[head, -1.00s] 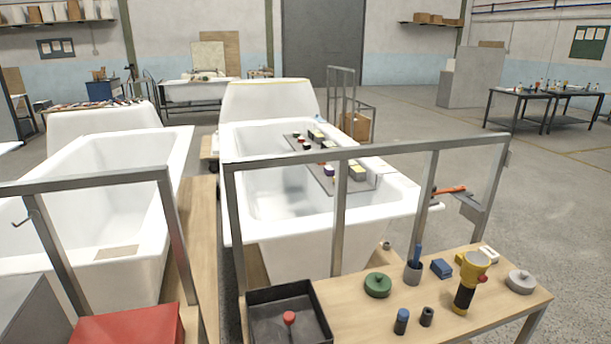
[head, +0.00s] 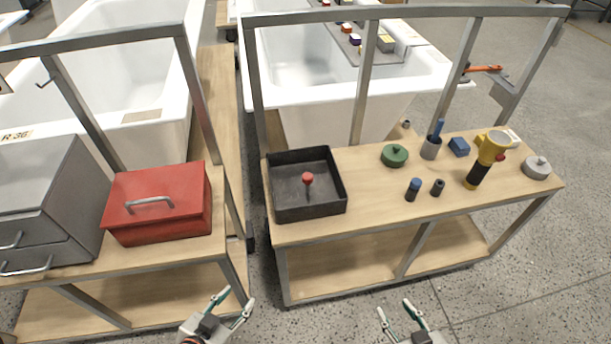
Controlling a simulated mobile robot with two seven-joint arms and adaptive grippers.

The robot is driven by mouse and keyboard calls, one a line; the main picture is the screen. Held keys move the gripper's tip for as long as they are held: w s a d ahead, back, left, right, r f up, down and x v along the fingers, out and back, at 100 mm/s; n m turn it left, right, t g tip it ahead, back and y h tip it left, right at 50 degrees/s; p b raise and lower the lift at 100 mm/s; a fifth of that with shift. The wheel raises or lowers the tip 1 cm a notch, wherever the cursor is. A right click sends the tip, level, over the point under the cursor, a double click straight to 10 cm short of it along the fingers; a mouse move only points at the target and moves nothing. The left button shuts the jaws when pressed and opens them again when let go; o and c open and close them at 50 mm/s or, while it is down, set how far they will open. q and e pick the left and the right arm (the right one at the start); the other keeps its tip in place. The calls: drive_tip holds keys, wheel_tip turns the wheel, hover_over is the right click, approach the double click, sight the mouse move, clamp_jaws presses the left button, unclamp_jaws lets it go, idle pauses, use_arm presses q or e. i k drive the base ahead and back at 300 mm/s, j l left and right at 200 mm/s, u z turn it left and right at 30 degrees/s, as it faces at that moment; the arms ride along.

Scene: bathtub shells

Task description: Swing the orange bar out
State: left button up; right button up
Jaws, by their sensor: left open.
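The orange bar (head: 484,69) is a short, roughly level bar at the right end of the metal frame behind the right bench, by the slanted grey post. Its left end is near the tub's corner. My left gripper (head: 236,298) is open and empty at the bottom of the head view, in front of the gap between the two benches. My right gripper (head: 394,310) is at the bottom, right of centre, with its fingers apart and empty. Both are well away from the bar.
The right bench (head: 345,218) holds a black tray (head: 310,208), a green lidded pot (head: 395,155), a yellow-and-black torch (head: 487,158) and several small items. A red toolbox (head: 160,200) and grey drawers (head: 35,205) stand on the left bench. White tubs (head: 400,85) stand behind.

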sight(489, 67)
drive_tip(key=i+l+u, duration=0.15)
drive_tip(key=l, duration=0.45)
drive_tip(key=l+u, duration=0.15)
drive_tip(key=l, duration=0.45)
drive_tip(key=l+u, duration=0.15)
drive_tip(key=l, duration=0.5)
drive_tip(key=l+u, duration=0.15)
drive_tip(key=l, duration=0.45)
drive_tip(key=l+u, duration=0.15)
drive_tip(key=l, duration=0.5)
drive_tip(key=k+l+u, duration=0.15)
drive_tip(key=l, duration=0.45)
drive_tip(key=k+l+u, duration=0.15)
drive_tip(key=l, duration=0.45)
